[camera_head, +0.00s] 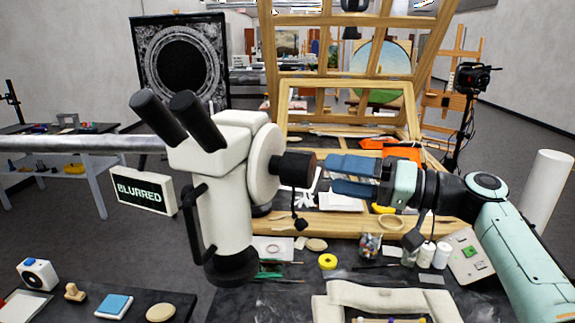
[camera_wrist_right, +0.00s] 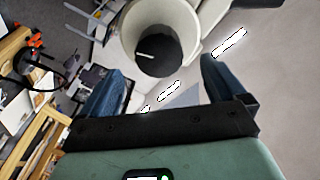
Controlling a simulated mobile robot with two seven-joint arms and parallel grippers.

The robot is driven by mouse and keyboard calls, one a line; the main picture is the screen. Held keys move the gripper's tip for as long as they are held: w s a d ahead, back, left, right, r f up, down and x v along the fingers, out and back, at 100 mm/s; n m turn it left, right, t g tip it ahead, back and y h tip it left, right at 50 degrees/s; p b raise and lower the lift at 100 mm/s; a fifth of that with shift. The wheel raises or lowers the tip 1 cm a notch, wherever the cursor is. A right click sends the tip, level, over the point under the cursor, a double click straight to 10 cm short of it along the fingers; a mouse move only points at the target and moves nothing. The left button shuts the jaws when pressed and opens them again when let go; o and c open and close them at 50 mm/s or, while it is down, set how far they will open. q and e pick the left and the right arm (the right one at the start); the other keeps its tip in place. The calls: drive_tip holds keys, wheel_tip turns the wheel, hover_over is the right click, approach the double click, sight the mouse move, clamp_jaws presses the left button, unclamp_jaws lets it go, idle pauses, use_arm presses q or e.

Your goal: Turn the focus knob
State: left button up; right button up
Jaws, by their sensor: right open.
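The white microscope (camera_head: 222,180) stands in the middle of the head view with two black eyepieces at its upper left. Its focus knob (camera_head: 297,169) is a dark cylinder on a round white housing at the right side. A sign (camera_head: 143,191) beside the microscope reads "BLURRED". My right gripper (camera_head: 331,176) has blue fingers, is open and empty, and points at the knob's outer end from the right, a little short of it. In the wrist view the knob (camera_wrist_right: 152,52) shows a white mark and lies beyond and between the spread fingers. My left gripper is not in view.
A wooden easel frame (camera_head: 288,82) stands close behind. A dark table below holds a yellow ring (camera_head: 327,261), a jar (camera_head: 370,245), white bottles (camera_head: 441,255) and a pale padded rest (camera_head: 375,297). A small dark piece hangs on a cord under the knob.

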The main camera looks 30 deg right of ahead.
sight(293, 169)
drive_tip(key=p+x, duration=0.1)
drive_tip(key=x, duration=0.8)
drive_tip(key=shift+w+a+p, duration=0.1)
drive_tip(key=shift+w+p, duration=0.15)
drive_tip(key=shift+p, duration=0.1)
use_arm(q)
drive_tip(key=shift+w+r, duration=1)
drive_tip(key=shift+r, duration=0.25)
use_arm(e)
drive_tip(key=c, duration=1)
